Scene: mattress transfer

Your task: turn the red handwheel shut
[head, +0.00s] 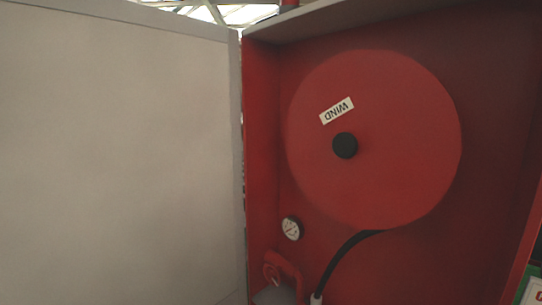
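A small red part (279,268), which looks like the red handwheel, sits low in the left of the open red cabinet. It is cut by the bottom of the view, and its red colour blends with the cabinet wall. A grey piece (275,296) shows just under it at the frame's bottom edge; I cannot tell what it is. A round dial gauge (291,228) with a white face is above the handwheel. Neither of my grippers is in view.
A large red reel disc (400,140) with an upside-down WIND label (337,110) and a black knob (345,145) fills the cabinet. A black hose (342,257) runs down to a white fitting (316,298). A pale grey panel (115,150), perhaps the open door, covers the left.

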